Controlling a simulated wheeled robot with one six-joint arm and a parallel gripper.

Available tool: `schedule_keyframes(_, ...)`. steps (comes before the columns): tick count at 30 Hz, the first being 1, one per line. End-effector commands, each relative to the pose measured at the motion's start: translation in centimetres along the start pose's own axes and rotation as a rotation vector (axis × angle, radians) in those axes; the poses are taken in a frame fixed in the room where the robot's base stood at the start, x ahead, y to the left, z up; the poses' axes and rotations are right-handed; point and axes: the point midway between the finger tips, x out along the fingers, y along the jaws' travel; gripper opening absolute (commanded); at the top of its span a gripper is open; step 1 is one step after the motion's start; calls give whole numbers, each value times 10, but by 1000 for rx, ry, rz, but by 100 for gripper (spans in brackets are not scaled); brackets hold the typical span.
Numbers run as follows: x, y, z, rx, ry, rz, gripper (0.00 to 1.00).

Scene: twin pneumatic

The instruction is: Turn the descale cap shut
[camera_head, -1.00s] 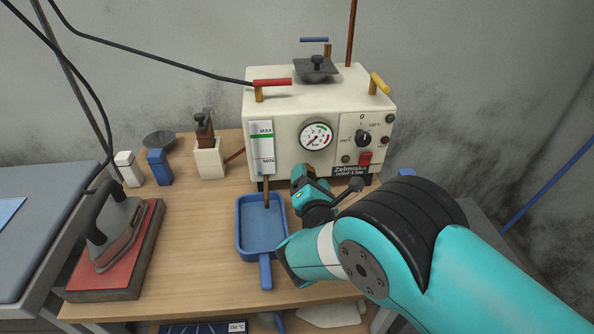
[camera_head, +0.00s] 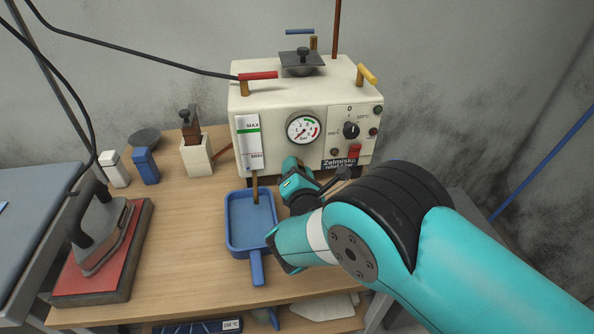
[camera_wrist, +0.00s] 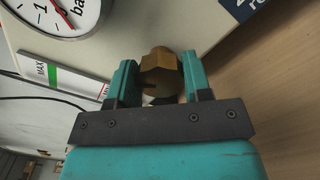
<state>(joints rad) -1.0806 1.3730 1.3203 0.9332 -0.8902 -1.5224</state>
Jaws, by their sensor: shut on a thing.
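The descale cap (camera_wrist: 161,76) is a brass hexagonal piece low on the front of the cream boiler (camera_head: 240,105), seen in the wrist view. My gripper (camera_wrist: 160,80) has one teal finger on each side of the cap and is shut on it. A dark shadow falls on the cap's lower left part. In the head view my gripper (camera_head: 295,178) is at the boiler's lower front, and the cap is hidden behind it. The cap's thread and how far it is turned cannot be seen.
A blue dustpan-like tray (camera_head: 257,268) lies under a brass pipe (camera_head: 254,188), just left of my gripper. The pressure gauge (camera_head: 304,130) and red switch (camera_head: 354,152) are above. An iron (camera_head: 105,240) rests on a red pad at left.

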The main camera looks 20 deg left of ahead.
Motion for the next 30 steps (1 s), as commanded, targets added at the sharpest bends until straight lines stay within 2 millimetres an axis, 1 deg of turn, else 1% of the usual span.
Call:
schedule_keyframes(5,0,-2,-1,88,-3,1,22)
schedule_keyframes(18,1,-3,-1,387,-3,2,22)
schedule_keyframes(24,1,-2,0,472,-3,1,22)
schedule_keyframes(30,0,-2,0,510,-3,0,22)
